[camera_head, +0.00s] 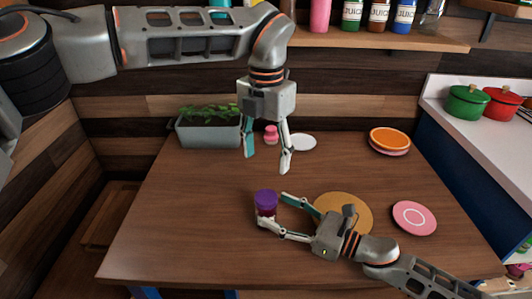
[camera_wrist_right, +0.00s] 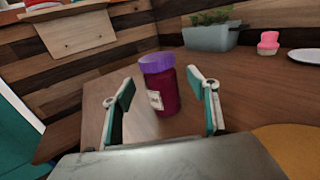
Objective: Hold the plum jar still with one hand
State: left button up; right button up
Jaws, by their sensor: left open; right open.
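The plum jar (camera_head: 266,204) stands upright on the wooden table, with a purple lid and a dark red body. In the right wrist view the jar (camera_wrist_right: 161,88) shows a pale label and stands between and just beyond the open fingers. My right gripper (camera_head: 272,210) is open, low at the table, its fingertips on either side of the jar; I cannot tell whether they touch it. It also shows in the right wrist view (camera_wrist_right: 164,108). My left gripper (camera_head: 267,160) is open and empty, pointing down above the table behind the jar.
A round tan board (camera_head: 358,211) lies under my right gripper. A pink plate (camera_head: 414,218) lies to its right, orange and pink plates (camera_head: 390,139) behind. A planter (camera_head: 208,132), small pink item (camera_head: 271,135) and white plate (camera_head: 301,142) stand at the back. The table's left is clear.

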jog(key=v, duration=0.7)
jog(key=shift+s+d, duration=0.15)
jog(key=shift+d, duration=0.05)
